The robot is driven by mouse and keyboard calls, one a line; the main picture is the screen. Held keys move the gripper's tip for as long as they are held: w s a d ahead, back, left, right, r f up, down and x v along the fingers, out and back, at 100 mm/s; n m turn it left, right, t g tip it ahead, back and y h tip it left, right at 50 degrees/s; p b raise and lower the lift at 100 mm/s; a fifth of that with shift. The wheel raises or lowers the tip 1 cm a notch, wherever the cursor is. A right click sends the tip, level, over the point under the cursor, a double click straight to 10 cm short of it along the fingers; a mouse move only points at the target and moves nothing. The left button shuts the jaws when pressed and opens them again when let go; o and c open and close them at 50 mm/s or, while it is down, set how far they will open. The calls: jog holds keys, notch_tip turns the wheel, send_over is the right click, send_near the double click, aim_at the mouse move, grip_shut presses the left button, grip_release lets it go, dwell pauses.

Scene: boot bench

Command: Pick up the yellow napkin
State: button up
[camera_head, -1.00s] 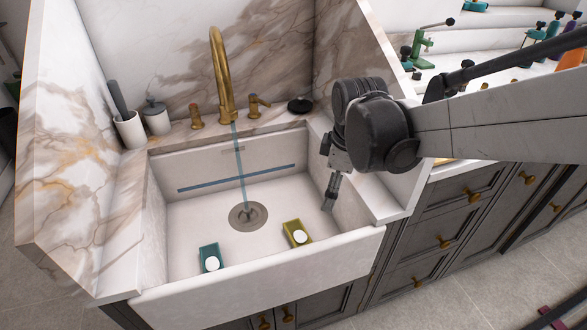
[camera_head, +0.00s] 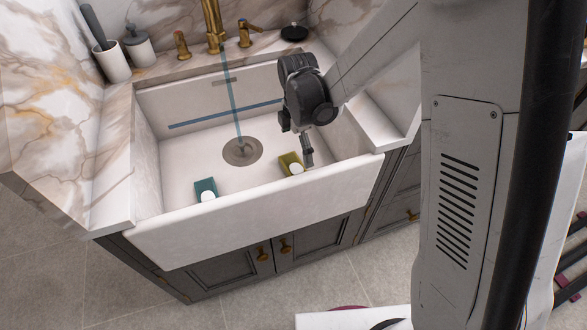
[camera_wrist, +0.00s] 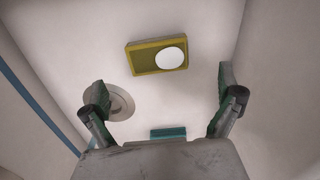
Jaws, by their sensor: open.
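A yellow rectangular piece (camera_head: 287,159) with a white round disc on it lies on the sink floor, near its front right; it looks more like a shallow box than a cloth. It also shows in the wrist view (camera_wrist: 144,64), above the centre. My gripper (camera_head: 309,161) reaches down into the sink just right of the yellow piece in the head view. In the wrist view my gripper (camera_wrist: 163,92) is open and empty, its two fingers wide apart. The yellow piece lies beyond the fingertips, apart from them.
A similar teal piece (camera_head: 205,186) with a white disc lies to the left in the white sink (camera_head: 250,222). The drain (camera_head: 242,151) and a blue water stream lie behind. Sink walls enclose the space; a brass faucet (camera_head: 213,25) stands at the back.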

aim_at(294, 165)
notch_tip(294, 165, down, 4)
jog(key=shift+f+b, duration=0.2)
jog(key=shift+b, duration=0.3)
jog(key=shift+a+f+b, duration=0.25)
jog(key=shift+f+b, duration=0.3)
jog(key=shift+f, duration=0.8)
jog(key=shift+a+f+b, duration=0.2)
jog(key=shift+f+b, duration=0.35)
jog(key=shift+f, duration=0.75)
jog(key=c, duration=0.9)
